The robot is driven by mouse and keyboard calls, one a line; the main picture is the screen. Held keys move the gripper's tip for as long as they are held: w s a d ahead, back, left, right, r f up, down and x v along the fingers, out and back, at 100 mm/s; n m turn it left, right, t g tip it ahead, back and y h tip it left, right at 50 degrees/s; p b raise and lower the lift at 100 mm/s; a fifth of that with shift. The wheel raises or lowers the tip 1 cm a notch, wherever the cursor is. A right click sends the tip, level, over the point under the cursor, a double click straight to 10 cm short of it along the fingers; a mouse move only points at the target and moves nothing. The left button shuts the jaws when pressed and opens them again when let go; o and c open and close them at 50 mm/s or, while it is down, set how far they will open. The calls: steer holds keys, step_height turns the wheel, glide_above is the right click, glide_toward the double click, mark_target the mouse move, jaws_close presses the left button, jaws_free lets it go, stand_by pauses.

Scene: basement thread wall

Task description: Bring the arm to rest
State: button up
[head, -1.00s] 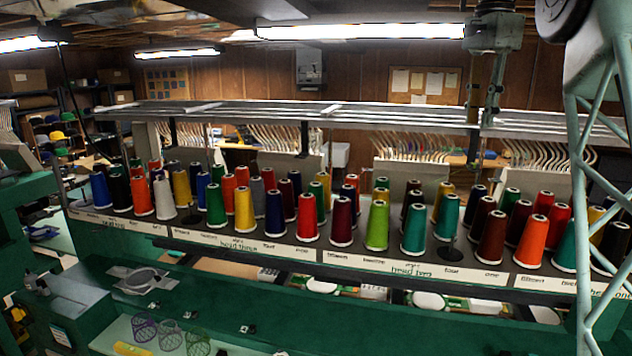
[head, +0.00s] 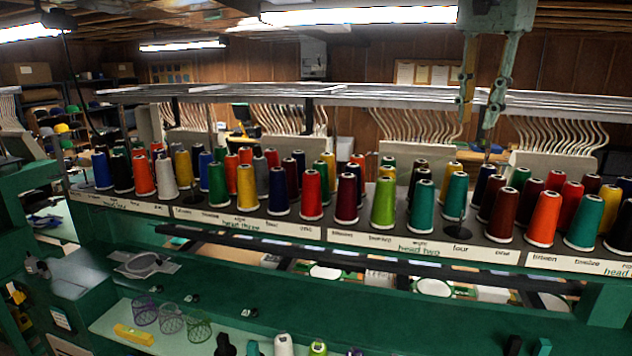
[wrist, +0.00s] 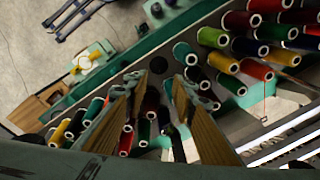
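My gripper (head: 478,112) hangs at the upper right of the head view, pointing down in front of the metal rail above the thread rack. Its two fingers are apart, with nothing between them. In the wrist view, my gripper (wrist: 158,82) also shows spread, empty fingers, with spools visible beyond them. No spool appears to be touched, though the exact distance is hard to tell.
The spool rack (head: 300,228) crosses the scene with several rows of coloured cones. The overhead rail (head: 350,92) runs above it. Below is a green shelf (head: 265,308) with wire baskets (head: 171,318) and a yellow object (head: 134,334). More spools stand along the bottom edge.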

steer(key=s+a+f+n+t+b, duration=0.1)
steer(key=s+a+f+n+b, duration=0.25)
steer(key=s+f, duration=0.45)
steer(key=s+a+f+n+b, duration=0.25)
steer(key=s+a+f, duration=0.25)
steer(key=s, duration=0.6)
steer(key=s+a+f+n+t+b, duration=0.1)
steer(key=s+f+b, duration=0.3)
steer(key=s+f, duration=0.7)
steer(key=s+a+f+n+b, duration=0.3)
steer(key=s+f+n+b, duration=0.1)
steer(key=s+f, duration=0.8)
steer(key=shift+a+f+t, duration=0.25)
steer(key=shift+f+t, duration=0.15)
steer(key=shift+f, duration=0.5)
